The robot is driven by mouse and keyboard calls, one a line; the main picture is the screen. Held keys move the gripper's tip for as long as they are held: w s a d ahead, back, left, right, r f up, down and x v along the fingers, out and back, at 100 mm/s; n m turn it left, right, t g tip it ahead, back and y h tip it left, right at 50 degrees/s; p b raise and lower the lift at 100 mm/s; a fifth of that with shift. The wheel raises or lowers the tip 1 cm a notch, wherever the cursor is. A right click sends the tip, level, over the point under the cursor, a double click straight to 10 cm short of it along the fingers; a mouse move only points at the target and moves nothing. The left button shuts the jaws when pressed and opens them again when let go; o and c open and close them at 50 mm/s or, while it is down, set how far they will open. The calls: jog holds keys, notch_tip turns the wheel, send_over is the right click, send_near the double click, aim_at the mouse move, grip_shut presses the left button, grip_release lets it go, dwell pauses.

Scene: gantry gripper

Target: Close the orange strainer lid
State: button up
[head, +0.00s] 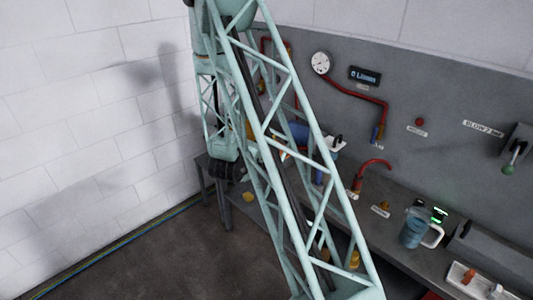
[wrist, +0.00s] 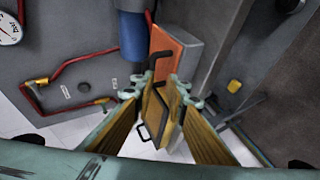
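The orange strainer lid (wrist: 176,47) shows in the wrist view as a flat orange panel beside a grey block, just beyond my fingertips. I cannot tell whether either finger touches the handle. In the head view my lattice arm covers much of the bench, and I cannot make out the lid clearly.
A blue cylinder (wrist: 132,36) stands close left of the lid, with red pipes (wrist: 50,112) and a gauge (wrist: 9,30) farther left. On the bench are a blue jug (head: 414,231) and a white tray (head: 470,280). The floor (head: 150,255) at left is clear.

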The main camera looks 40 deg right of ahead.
jog(key=shift+v, duration=2.9)
jog(key=shift+d+r, duration=0.15)
jog(key=w+a+r+m+t+y+b, duration=0.1)
jog(key=w+a+r+y, duration=0.2)
jog(key=a, duration=0.4)
jog(key=w+a+r+t+y, duration=0.1)
jog(key=w+a+r+y, duration=0.1)
jog(key=a+r, duration=0.4)
jog(key=s+a+r+y+b, duration=0.1)
jog(key=s+a+r+y, duration=0.2)
jog(key=a, duration=0.5)
jog(key=s+a+r+y, duration=0.1)
jog(key=s+a+r, duration=0.2)
jog(key=a+r, duration=0.35)
jog(key=s+a+r+g+y+b, duration=0.1)
jog(key=s+a+r, duration=0.1)
jog(key=s+a, duration=0.4)
jog(key=s+a+r+y, duration=0.2)
jog(key=s+a+r, duration=0.1)
jog(key=s, duration=0.5)
jog(key=s+r+m+g+h+b, duration=0.1)
jog(key=s+r+g, duration=0.1)
jog(key=s, duration=1.9)
jog(key=shift+s+a+m+g, duration=0.15)
jog(key=shift+s+m+g, duration=0.15)
jog(key=shift+m, duration=0.1)
